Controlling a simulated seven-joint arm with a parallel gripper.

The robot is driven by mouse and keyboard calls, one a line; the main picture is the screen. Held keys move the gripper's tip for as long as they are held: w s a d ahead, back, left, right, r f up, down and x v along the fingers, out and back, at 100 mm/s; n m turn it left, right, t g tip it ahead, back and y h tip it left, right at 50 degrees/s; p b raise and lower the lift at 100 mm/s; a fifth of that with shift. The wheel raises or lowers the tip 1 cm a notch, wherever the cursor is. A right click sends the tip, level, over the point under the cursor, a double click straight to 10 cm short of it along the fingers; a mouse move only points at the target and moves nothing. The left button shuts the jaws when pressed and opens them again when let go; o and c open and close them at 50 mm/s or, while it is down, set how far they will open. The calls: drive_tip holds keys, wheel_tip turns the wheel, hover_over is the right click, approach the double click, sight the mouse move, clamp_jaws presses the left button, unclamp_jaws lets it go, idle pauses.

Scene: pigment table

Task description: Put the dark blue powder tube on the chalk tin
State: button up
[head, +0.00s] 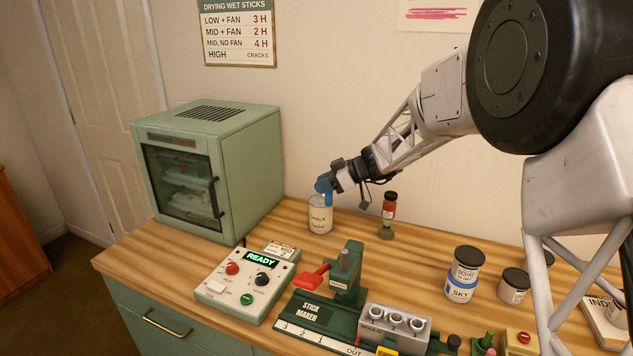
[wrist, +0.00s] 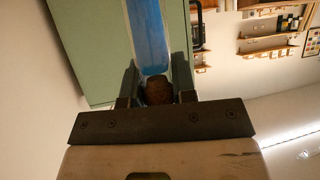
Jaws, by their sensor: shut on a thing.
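My gripper (head: 334,182) is at the end of the arm, above the chalk tin (head: 320,222), a pale can labelled CHALK near the back of the table. It is shut on a blue powder tube (head: 325,184). In the wrist view the blue tube (wrist: 149,38) stretches away from my gripper (wrist: 156,92), with a brown stopper (wrist: 159,91) between the fingers. In the head view the blue shape overlaps the tin's top; I cannot tell whether they touch.
A green drying oven (head: 240,165) stands at the left. A red tube (head: 389,206) with a black cap stands to the right of the tin. The control box (head: 247,284) and stick maker (head: 345,295) are in front. Jars (head: 460,290) stand at the right.

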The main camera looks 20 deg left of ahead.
drive_tip(key=w+a+f, duration=0.1)
drive_tip(key=w+a, duration=0.5)
drive_tip(key=w, duration=0.3)
idle(0.5)
drive_tip(key=shift+f, duration=1.75)
drive_tip(key=shift+f, duration=0.1)
drive_tip(key=o, duration=0.9)
drive_tip(key=v, duration=1.2)
